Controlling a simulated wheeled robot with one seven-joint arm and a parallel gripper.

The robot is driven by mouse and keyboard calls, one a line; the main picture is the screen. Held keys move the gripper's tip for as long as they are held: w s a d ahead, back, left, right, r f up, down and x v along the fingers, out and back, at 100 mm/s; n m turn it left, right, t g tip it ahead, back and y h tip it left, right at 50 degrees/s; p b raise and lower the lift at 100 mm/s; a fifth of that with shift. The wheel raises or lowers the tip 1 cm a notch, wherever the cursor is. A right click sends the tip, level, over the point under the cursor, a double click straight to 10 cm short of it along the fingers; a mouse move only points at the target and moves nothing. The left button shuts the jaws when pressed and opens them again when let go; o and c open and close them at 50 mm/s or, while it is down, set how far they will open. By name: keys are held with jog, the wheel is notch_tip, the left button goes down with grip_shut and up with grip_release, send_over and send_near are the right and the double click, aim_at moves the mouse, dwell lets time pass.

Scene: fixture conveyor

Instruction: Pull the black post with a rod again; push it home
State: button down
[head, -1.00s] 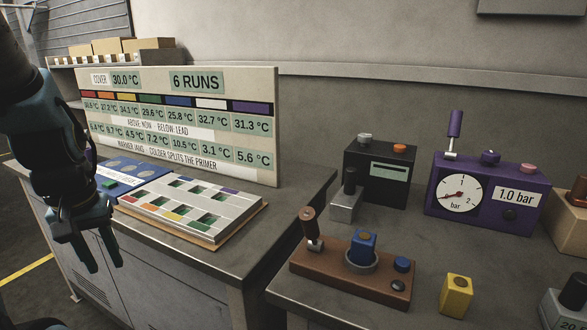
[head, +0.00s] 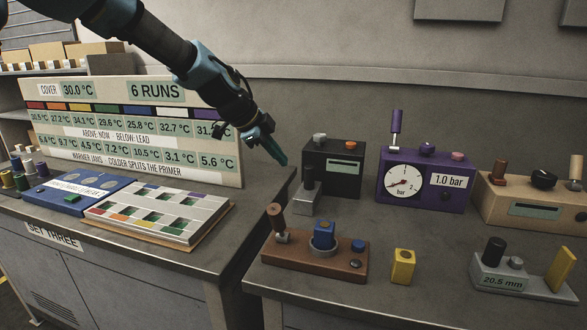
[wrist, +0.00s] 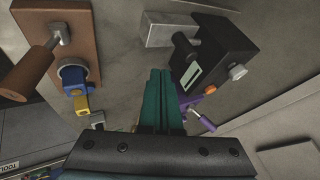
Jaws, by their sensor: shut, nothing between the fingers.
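A black post (head: 308,178) stands upright on a grey metal block at the left front of a black box (head: 338,172). No separate rod on it can be made out. In the wrist view the post (wrist: 184,46) and box (wrist: 222,58) show at upper right. Another short black post (head: 494,250) stands on a grey unit reading 20.5 mm at the right. My gripper (head: 283,161) is shut and empty, in the air left of the black box. Its teal fingers (wrist: 160,74) point toward the bench in the wrist view, apart from everything.
A purple gauge box (head: 455,185) stands right of the black box. A brown base (head: 340,266) with a tilted handle and blue block sits in front, beside a yellow block (head: 403,266). A sign board (head: 130,165) and pale tray (head: 190,233) stand left. Bare bench lies between.

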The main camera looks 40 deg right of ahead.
aim_at(306, 166)
jog(key=p+x, duration=0.1)
jog(key=x, duration=0.2)
jog(key=w+d+p+x, duration=0.1)
jog(key=p+x, duration=0.1)
jog(key=x, duration=0.2)
jog(key=r+p+x, duration=0.1)
jog(key=p+x, duration=0.1)
jog(key=x, duration=0.2)
jog(key=shift+w+d+r, duration=0.1)
jog(key=shift+w+d, duration=0.25)
jog(key=shift+w, duration=0.05)
jog(key=shift+w+d, duration=0.25)
jog(key=shift+d, duration=0.1)
jog(key=d, duration=0.1)
jog(key=w+d+b, duration=0.1)
jog(key=w+d, duration=0.1)
jog(key=shift+d+f+b, duration=0.1)
jog(key=shift+f+b, duration=0.15)
jog(key=shift+b, duration=0.15)
jog(key=shift+r, duration=0.2)
